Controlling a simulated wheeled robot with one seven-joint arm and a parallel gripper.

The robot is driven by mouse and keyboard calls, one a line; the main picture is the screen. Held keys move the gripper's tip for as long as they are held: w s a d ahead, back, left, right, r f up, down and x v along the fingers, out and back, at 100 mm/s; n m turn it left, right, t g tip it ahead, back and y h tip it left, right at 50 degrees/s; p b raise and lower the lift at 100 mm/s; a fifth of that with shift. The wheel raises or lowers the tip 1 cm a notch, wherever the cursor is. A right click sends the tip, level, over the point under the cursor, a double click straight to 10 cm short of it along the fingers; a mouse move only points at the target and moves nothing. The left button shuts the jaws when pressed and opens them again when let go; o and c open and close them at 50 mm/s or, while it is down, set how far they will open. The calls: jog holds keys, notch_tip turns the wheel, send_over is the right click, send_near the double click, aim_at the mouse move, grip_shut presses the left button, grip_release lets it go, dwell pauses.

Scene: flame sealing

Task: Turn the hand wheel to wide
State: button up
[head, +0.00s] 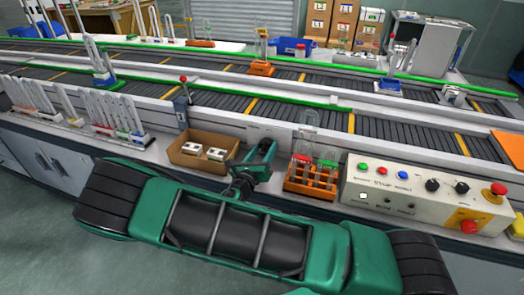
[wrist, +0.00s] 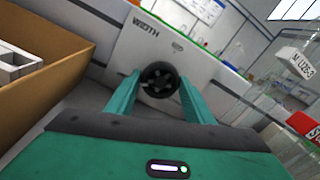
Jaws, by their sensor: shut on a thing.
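In the wrist view, the black hand wheel (wrist: 160,80) sits on a white panel marked "WIDTH" (wrist: 147,25). My gripper (wrist: 160,92) has its two green fingers on either side of the wheel, shut on it. In the head view, my gripper (head: 262,158) reaches to the front face of the conveyor, and the wheel is hidden behind it. I cannot read the wheel's setting or any "wide" mark.
A cardboard box (head: 203,148) with white parts stands just left of my gripper. An orange rack (head: 312,178) with glassware stands close on the right. A control panel (head: 425,192) with buttons and knobs is farther right. Conveyor belts (head: 300,103) run behind.

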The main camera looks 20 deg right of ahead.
jog(key=shift+w+a, duration=0.15)
jog(key=shift+a, duration=0.15)
jog(key=o, duration=0.9)
jog(key=shift+o, duration=0.7)
jog(key=shift+d, duration=0.15)
jog(key=v, duration=1)
jog(key=shift+s+a, duration=0.25)
jog(key=shift+s, duration=0.05)
